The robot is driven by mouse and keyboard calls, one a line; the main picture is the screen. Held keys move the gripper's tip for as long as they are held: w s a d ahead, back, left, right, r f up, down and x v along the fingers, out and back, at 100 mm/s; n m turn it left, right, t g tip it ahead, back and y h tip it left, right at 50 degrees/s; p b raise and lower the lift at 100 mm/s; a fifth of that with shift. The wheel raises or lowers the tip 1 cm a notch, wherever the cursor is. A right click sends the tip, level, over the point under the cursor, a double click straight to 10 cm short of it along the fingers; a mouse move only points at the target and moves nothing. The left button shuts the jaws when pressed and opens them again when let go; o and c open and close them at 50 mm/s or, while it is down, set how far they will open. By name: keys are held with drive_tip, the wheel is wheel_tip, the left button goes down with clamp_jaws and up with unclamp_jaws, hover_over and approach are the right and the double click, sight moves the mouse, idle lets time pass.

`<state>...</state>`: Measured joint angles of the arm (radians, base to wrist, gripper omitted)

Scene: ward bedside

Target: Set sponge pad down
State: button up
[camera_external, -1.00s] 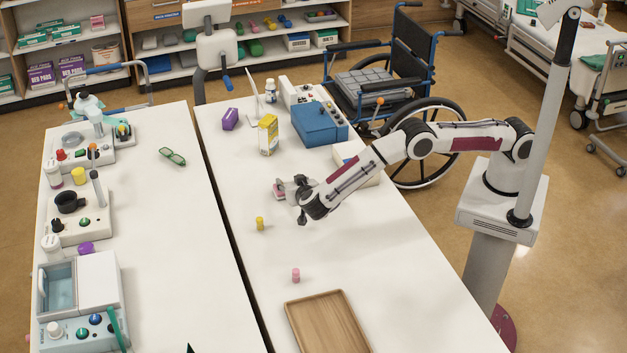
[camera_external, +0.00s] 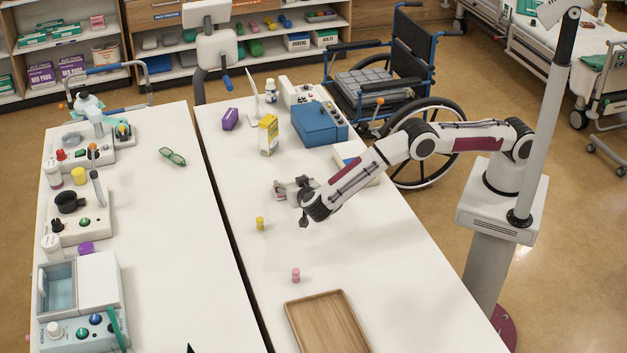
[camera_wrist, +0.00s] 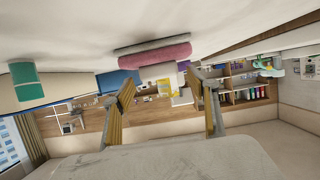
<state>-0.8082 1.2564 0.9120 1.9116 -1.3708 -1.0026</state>
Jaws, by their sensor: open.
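The sponge pad (camera_wrist: 152,56), pink with a grey layer, lies flat on the white table in the wrist view, where the scene appears upside down. In the external view the pad (camera_external: 279,190) is small and partly hard to tell from my fingers. My gripper (camera_wrist: 163,88) is open, its two fingers spread wide with nothing between them. The pad is ahead of the fingertips and appears clear of them. In the external view my gripper (camera_external: 294,187) is low over the middle of the right table, just right of the pad.
A yellow carton (camera_external: 268,135), a blue box (camera_external: 319,124) and a white box (camera_external: 347,153) stand behind. The table between pad and tray is mostly bare.

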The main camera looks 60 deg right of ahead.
drive_tip(key=v, duration=1)
drive_tip(key=shift+r, duration=0.1)
idle(0.6)
